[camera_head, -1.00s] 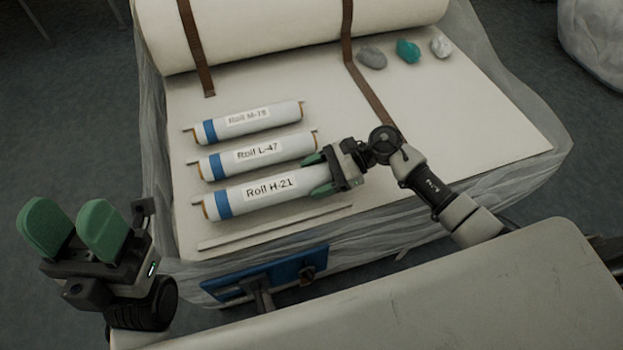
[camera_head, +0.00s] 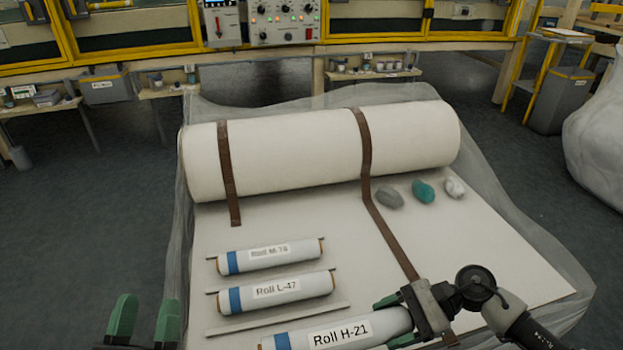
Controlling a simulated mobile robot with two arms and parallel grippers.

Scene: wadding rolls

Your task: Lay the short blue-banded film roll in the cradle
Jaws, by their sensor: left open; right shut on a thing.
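Three white rolls with blue bands are in the head view. Roll M-78 (camera_head: 270,256) lies furthest back and Roll L-47 (camera_head: 277,292) in front of it, both on the pale sheet. Roll H-21 (camera_head: 340,332) is nearest, its lower left cut off by the frame. My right gripper (camera_head: 398,318) is shut on the right end of Roll H-21. Whether that roll touches the sheet, I cannot tell. My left gripper (camera_head: 145,322) is open and empty at the lower left, partly out of frame.
A thin pale strip (camera_head: 280,319) lies between Roll L-47 and Roll H-21. A grey lump (camera_head: 389,197), a teal lump (camera_head: 424,191) and a white lump (camera_head: 454,187) lie at right.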

